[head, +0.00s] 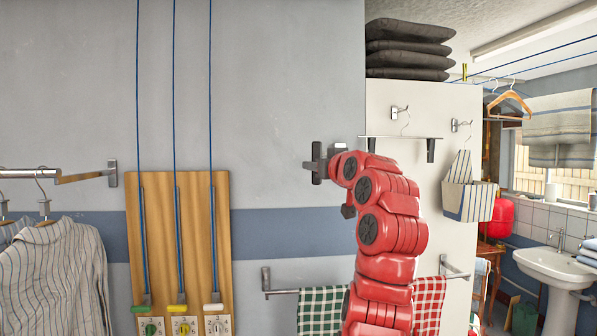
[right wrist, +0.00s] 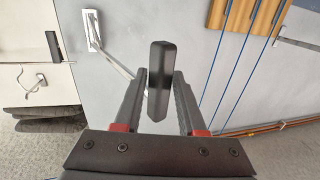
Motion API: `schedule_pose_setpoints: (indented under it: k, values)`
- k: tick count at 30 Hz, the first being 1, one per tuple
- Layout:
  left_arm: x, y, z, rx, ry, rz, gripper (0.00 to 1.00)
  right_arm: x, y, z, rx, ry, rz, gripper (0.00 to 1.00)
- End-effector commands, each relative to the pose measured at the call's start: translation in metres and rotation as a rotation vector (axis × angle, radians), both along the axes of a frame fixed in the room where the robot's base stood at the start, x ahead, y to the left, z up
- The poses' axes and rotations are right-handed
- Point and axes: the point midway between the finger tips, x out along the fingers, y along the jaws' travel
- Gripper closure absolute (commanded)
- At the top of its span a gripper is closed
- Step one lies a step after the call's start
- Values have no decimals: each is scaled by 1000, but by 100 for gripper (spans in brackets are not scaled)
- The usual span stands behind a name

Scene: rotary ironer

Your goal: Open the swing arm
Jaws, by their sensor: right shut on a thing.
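The swing arm is a thin metal rod (right wrist: 121,67) running from a silver wall plate (right wrist: 93,30) to a black upright handle (right wrist: 158,80) in the right wrist view. My right gripper (right wrist: 160,77) has one finger on each side of this handle and is shut on it. How far the rod stands out from the wall is hard to tell. My left gripper is not in view.
A wooden board (head: 177,250) with blue cords hangs left of my arm. A towel rail with checked towels (head: 319,311) sits below. A white partition (head: 400,115) with hooks and a small shelf stands to the right. The wall between board and bracket is clear.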

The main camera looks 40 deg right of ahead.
Motion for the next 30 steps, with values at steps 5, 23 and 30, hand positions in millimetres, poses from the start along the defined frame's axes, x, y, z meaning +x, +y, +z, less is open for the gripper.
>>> schedule_pose_setpoints:
  k: [5,23,30]
  values:
    - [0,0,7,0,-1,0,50,-28,-27,7,0,-12,115,100]
    - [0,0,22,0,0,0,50,-59,-61,7,-5,-14,299,100]
    - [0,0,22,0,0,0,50,-58,-60,6,-5,-13,302,100]
